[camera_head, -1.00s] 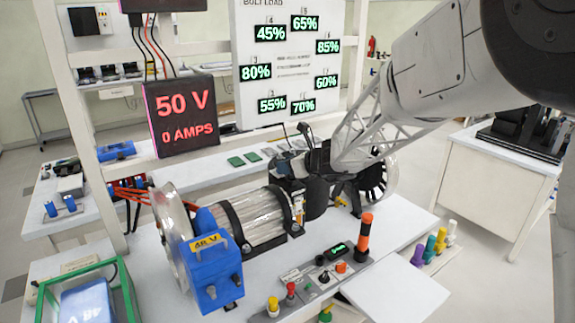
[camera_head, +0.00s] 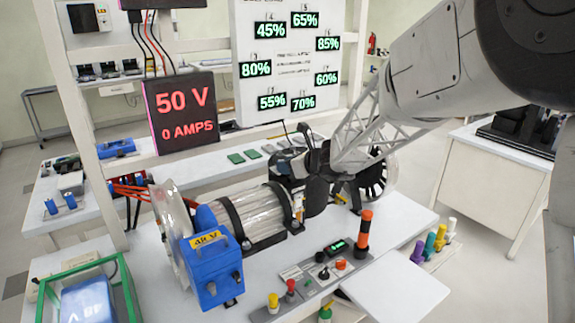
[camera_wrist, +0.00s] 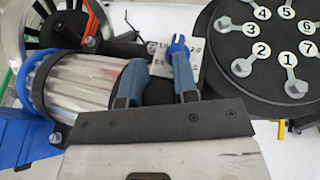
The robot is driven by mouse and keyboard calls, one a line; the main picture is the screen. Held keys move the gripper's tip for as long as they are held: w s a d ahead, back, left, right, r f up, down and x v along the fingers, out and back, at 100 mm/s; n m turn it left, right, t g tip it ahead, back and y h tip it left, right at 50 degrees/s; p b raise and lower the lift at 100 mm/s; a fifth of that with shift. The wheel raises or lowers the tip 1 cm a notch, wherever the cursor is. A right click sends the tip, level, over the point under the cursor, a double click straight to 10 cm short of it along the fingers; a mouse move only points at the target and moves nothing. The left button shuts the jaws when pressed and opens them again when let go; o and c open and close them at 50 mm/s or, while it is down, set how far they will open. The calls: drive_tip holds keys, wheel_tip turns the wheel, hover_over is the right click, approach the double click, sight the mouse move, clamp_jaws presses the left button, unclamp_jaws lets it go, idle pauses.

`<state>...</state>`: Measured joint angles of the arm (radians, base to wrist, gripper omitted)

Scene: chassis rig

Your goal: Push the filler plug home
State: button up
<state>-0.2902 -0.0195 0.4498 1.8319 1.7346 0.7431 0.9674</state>
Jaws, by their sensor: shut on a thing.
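My gripper shows in the wrist view (camera_wrist: 158,84), its two grey-blue fingers apart with a dark thing (camera_wrist: 159,94) filling the gap between them. I take the jaws as shut on it. I cannot tell whether this is the filler plug, and no plug can be made out elsewhere. In the head view my gripper (camera_head: 316,178) is dark and low, at the right end of the clear ribbed cylinder (camera_head: 258,212). This cylinder lies to the left of the fingers in the wrist view (camera_wrist: 85,88). A blue forked piece (camera_wrist: 179,48) shows by the right fingertip.
A black round plate (camera_wrist: 265,75) with numbered bolts is right of the fingers. In the head view, a blue box (camera_head: 215,270) stands at the cylinder's left end. A control strip (camera_head: 310,283) with buttons and an orange-black post (camera_head: 364,232) are in front. A pale panel (camera_head: 395,292) beside it is bare.

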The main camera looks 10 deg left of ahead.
drive_tip(key=shift+f, duration=0.1)
drive_tip(key=o, duration=1)
drive_tip(key=v, duration=0.7)
drive_tip(key=shift+s+d, duration=0.2)
drive_tip(key=shift+d, duration=0.1)
